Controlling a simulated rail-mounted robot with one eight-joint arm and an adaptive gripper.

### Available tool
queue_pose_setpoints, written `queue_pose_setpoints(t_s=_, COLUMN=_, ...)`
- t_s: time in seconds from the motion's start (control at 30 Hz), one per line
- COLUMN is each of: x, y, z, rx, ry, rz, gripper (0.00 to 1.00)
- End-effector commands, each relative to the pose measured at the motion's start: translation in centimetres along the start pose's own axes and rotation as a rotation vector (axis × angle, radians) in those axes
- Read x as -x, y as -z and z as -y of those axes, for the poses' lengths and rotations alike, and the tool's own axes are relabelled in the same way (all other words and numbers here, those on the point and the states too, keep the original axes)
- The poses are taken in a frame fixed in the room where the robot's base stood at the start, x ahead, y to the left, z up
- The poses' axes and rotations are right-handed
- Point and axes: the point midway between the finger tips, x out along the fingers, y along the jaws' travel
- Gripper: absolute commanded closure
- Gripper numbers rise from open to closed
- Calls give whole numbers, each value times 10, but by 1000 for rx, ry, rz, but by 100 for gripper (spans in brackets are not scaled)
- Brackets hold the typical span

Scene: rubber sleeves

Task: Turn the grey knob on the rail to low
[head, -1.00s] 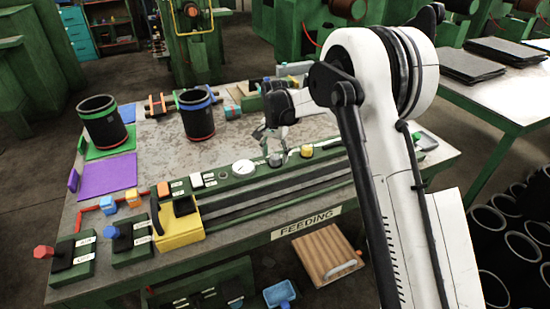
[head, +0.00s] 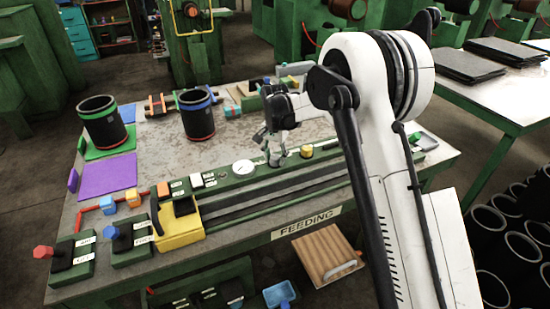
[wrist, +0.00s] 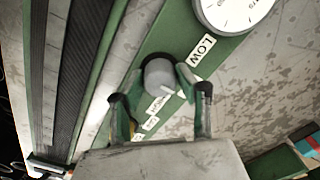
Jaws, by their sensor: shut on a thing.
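The grey knob (wrist: 158,74) sits on the green rail (wrist: 205,68), beside a white label reading LOW (wrist: 201,50). Further labels run along the rail on the knob's other side; their words are hard to read. My gripper (wrist: 162,80) is shut on the knob, with its green-padded fingers at either side of it. I cannot tell the knob's exact pointing direction.
The white dial (head: 243,167) is close on the left, and a yellow knob (head: 307,151) stands to the right on the same rail. Two black sleeves (head: 102,121) (head: 196,114) stand further back on the table. Bare table lies behind the rail.

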Motion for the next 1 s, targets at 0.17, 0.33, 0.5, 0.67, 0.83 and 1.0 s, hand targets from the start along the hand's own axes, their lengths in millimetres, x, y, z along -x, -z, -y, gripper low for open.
queue_pose_setpoints(t_s=0.17, x=-1, y=0, z=0, rx=54, ry=0, rz=0, gripper=94)
queue_pose_setpoints(t_s=0.33, x=-2, y=0, z=0, rx=161, ry=0, rz=0, gripper=94)
queue_pose_setpoints(t_s=0.5, x=-2, y=0, z=0, rx=307, ry=0, rz=0, gripper=94)
queue_pose_setpoints(t_s=0.67, x=-2, y=0, z=0, rx=454, ry=0, rz=0, gripper=94)
queue_pose_setpoints(t_s=0.83, x=-1, y=0, z=0, rx=599, ry=0, rz=0, gripper=94)
queue_pose_setpoints(t_s=1.0, x=-1, y=0, z=0, rx=717, ry=0, rz=0, gripper=94)
